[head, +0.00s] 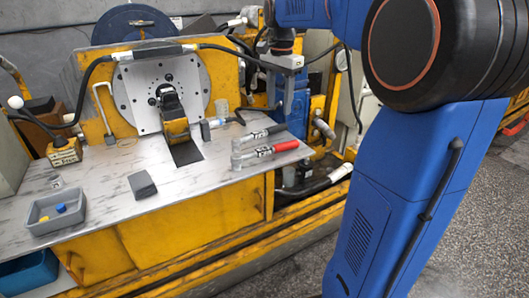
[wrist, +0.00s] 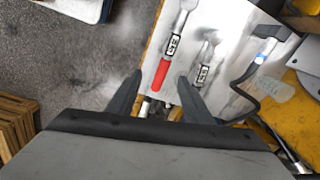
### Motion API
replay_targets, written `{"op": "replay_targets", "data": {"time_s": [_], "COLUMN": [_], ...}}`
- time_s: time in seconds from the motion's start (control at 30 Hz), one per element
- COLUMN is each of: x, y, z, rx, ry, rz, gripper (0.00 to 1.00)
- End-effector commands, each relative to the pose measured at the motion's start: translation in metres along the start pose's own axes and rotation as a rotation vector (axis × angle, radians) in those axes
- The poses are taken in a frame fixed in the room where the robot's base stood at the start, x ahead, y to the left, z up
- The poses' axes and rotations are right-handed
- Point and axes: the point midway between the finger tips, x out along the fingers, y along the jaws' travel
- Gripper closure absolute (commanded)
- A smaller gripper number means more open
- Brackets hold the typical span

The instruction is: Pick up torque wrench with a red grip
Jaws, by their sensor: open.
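The torque wrench with a red grip (head: 286,146) lies on the worktable near its right front edge in the head view. In the wrist view its red grip (wrist: 160,74) shows between my fingertips, with the metal shaft running to the top. My gripper (wrist: 160,77) is open and empty, its two dark fingers on either side of the grip in the picture. I cannot tell the height left between them. A similar wrench with a black grip (head: 262,133) lies just behind it; in the wrist view this second wrench (wrist: 204,66) is partly covered by my right finger.
A yellow machine with a round flange plate (head: 190,85) stands behind.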

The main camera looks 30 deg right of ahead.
Motion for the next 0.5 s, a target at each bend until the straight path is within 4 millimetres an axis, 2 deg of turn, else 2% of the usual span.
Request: {"op": "replay_targets", "data": {"time_s": [0.03, 0.2, 0.37, 0.5], "x": [0.0, -0.001, 0.004, 0.023], "y": [-0.009, -0.024, -0.027, -0.025], "z": [-0.011, -0.031, -0.036, -0.035], "rx": [0.043, 0.145, 0.175, 0.175], "ry": [-0.005, -0.017, -0.02, -0.021], "rz": [0.011, 0.036, 0.045, 0.047], "gripper": [0.54, 0.54, 0.54, 0.54]}}
